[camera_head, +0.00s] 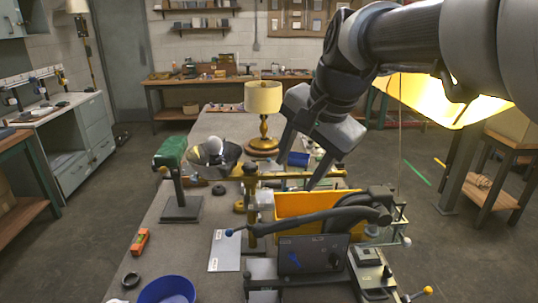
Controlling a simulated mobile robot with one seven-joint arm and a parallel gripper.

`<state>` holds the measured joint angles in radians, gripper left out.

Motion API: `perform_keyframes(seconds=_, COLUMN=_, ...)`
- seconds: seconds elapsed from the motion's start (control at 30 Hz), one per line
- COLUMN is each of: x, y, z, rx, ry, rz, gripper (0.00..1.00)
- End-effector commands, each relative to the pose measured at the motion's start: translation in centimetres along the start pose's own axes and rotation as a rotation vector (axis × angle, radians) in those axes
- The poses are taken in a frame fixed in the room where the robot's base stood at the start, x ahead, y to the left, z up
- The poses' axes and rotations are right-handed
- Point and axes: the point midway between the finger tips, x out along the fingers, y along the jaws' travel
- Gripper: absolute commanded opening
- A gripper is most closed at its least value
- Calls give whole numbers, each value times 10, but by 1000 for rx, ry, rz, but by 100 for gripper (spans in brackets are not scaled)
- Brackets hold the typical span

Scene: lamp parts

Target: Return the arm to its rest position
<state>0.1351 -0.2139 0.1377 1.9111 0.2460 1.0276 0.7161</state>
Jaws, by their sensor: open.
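My arm reaches in from the upper right. My gripper (296,171) hangs over the middle of the workbench (150,225), its two fingers spread apart and pointing down and to the left. Nothing shows between the fingers. A table lamp with a cream shade (263,97) and a turned golden-brown base (263,141) stands upright on the bench, left of and behind the gripper. The lamp and the gripper look apart. Part of the bench behind my arm is hidden.
A yellow bin (312,203) and a dark machine (312,254) stand below the gripper. A brass-coloured post with a crossbar (252,205) is close by. A green-headed stand (180,208), grey bowl (215,160) and blue bowl (167,290) are left. A lit shade (430,96) hangs behind my arm.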

Motion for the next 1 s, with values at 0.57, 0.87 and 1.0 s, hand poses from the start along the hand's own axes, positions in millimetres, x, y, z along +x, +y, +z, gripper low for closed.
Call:
perform_keyframes(seconds=0.57, x=-11, y=23, z=12, rx=-30, ry=28, rz=0, gripper=52)
perform_keyframes(seconds=0.87, x=-32, y=130, z=63, rx=-641, ry=127, rz=109, gripper=52)
perform_keyframes(seconds=1.0, x=-28, y=157, z=75, rx=-803, ry=138, rz=138, gripper=52)
